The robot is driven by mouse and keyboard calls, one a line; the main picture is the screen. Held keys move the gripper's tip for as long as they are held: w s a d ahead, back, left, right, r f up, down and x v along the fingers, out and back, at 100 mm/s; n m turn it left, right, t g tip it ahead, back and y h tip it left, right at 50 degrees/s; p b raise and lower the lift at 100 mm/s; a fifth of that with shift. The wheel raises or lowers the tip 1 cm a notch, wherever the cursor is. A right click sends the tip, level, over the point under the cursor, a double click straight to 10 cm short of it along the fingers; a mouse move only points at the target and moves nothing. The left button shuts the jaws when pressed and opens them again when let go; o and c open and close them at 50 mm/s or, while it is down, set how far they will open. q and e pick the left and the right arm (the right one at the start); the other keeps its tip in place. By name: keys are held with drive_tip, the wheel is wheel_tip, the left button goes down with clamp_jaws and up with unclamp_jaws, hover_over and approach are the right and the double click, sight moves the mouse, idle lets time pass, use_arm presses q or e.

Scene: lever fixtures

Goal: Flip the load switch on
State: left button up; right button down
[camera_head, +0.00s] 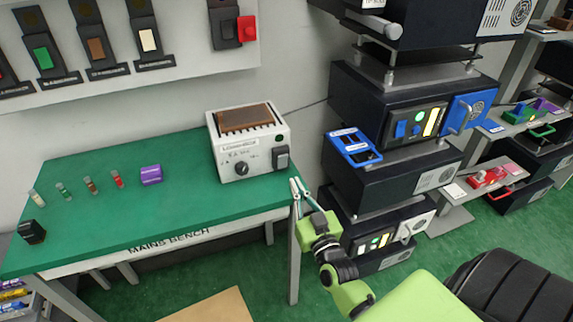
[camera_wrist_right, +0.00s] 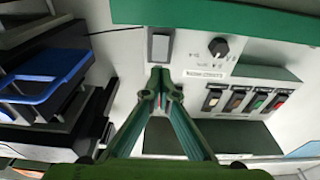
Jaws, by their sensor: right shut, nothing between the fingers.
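The load box (camera_head: 248,152) is a pale box with a brown grille on top, standing at the right end of the green bench. Its front has a dark knob (camera_head: 241,168) and, at the right edge, a grey rocker switch (camera_head: 282,158). The rocker (camera_wrist_right: 160,45) and knob (camera_wrist_right: 218,47) also show in the right wrist view. My right gripper (camera_head: 297,186) is shut and empty, just below and right of the switch in the head view. Its fingertips (camera_wrist_right: 160,76) are close to the rocker in the wrist view; contact cannot be told. My left gripper is not in view.
The green bench (camera_head: 110,225) holds several small coloured cylinders, a purple block (camera_head: 151,175) and a black block (camera_head: 32,232). A wall panel (camera_head: 200,60) with coloured switches is behind. Dark equipment with a blue tray (camera_head: 353,147) stands right of my right gripper.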

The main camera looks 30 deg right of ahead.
sight(283, 158)
drive_tip(key=p+x, duration=0.1)
drive_tip(key=x, duration=0.6)
drive_tip(key=shift+w, duration=0.35)
drive_tip(key=shift+r, duration=0.1)
drive_tip(key=shift+w+d+r+p, duration=0.1)
drive_tip(key=shift+w+r+p, duration=0.1)
drive_tip(key=shift+w+p, duration=0.15)
drive_tip(key=shift+s, duration=0.15)
